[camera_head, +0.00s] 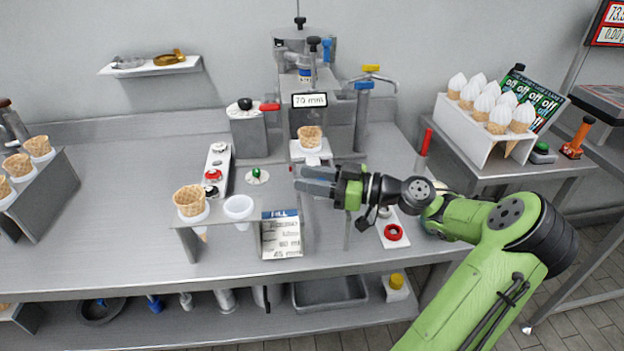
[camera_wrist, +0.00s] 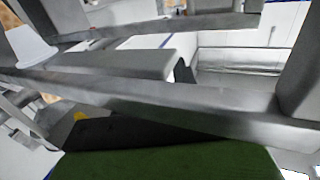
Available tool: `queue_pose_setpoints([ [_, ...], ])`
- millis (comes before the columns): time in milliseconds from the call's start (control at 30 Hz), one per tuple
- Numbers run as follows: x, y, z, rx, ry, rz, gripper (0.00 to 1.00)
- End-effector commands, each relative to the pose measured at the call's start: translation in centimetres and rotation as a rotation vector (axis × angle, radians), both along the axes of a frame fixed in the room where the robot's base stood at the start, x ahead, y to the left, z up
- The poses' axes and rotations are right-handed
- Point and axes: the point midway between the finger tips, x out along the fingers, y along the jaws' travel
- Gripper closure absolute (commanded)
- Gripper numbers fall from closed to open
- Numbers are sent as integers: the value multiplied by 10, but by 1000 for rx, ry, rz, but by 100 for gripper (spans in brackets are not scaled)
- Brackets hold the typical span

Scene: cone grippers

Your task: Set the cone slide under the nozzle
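The cone slide (camera_head: 311,153) is a small white piece at the foot of the dispensing machine (camera_head: 305,75). An empty waffle cone (camera_head: 310,136) stands upright in it, below the machine's 70 mm display. I cannot make out the nozzle clearly, nor whether the slide is exactly in line with it. My gripper (camera_head: 299,179) is just in front of and below the slide, its grey fingers pointing left. I see nothing held in it. The finger gap is too unclear to judge. The wrist view shows close grey bars and does not settle it.
A cone stand (camera_head: 182,222) at the front left holds a cone (camera_head: 190,200) and a white cup (camera_head: 239,207). A printed card (camera_head: 281,234) is beside it. A white rack (camera_head: 473,132) of filled cones stands at the right. The left counter is mostly clear.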

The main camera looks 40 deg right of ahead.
Motion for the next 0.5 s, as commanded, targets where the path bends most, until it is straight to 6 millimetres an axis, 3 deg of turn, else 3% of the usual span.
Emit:
queue_pose_setpoints([
  [33,0,0,0,0,0,0,74],
  [200,0,0,0,0,0,0,100],
  [500,3,-3,1,-1,-3,1,100],
])
